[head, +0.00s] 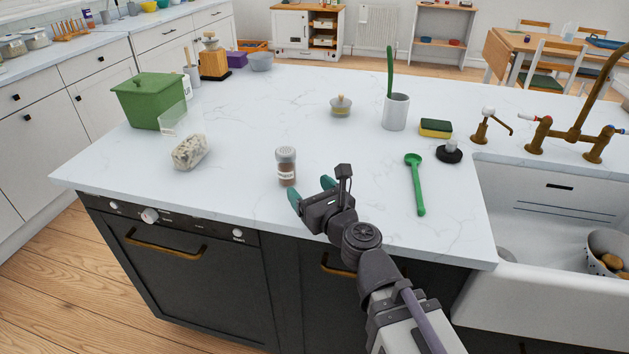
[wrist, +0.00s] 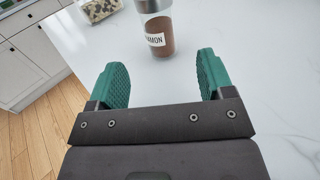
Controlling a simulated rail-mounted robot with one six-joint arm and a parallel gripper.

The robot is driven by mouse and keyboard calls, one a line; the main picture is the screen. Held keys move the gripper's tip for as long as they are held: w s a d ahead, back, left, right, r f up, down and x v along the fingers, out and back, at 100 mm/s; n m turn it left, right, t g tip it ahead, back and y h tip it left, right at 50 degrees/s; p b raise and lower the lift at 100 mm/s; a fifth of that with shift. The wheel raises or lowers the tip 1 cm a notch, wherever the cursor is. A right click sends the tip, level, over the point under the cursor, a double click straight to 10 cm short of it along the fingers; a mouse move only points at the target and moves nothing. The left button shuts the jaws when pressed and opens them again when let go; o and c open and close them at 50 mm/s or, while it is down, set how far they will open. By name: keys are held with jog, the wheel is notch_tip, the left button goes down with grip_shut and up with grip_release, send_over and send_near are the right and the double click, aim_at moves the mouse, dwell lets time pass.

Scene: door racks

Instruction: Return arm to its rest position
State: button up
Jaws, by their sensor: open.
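My gripper (head: 311,189) has two green finger pads and is open and empty. It is over the front edge of the white marble-look countertop (head: 330,120). A cinnamon jar (head: 287,167) with a grey lid stands upright just beyond the fingers. In the wrist view, the jar (wrist: 156,30) is ahead of my open gripper (wrist: 164,78), past the fingertips and near the middle of the gap. The jar's top is cut off by the picture edge there.
The sink (head: 550,210) is at far right.

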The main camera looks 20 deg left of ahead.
jog(key=shift+a+r, duration=0.1)
jog(key=shift+a, duration=0.1)
jog(key=d+r+n+g+h+p, duration=0.2)
jog(key=d+r+n+g+p, duration=0.5)
jog(key=n+p, duration=0.85)
jog(key=s+d+r+n+g+h+p, duration=0.1)
jog(key=d+n+h+p, duration=0.2)
jog(key=d, duration=0.6)
jog(key=s+d+r+n+g+h+p, duration=0.2)
jog(key=d+n+h+p, duration=0.2)
jog(key=d, duration=0.5)
jog(key=s+d+r+n+g+h+p, duration=0.2)
jog(key=d+n+h+p, duration=0.2)
jog(key=d+p, duration=0.3)
jog(key=shift+s+d+r, duration=0.15)
jog(key=shift+s+d, duration=0.1)
jog(key=shift+d, duration=1)
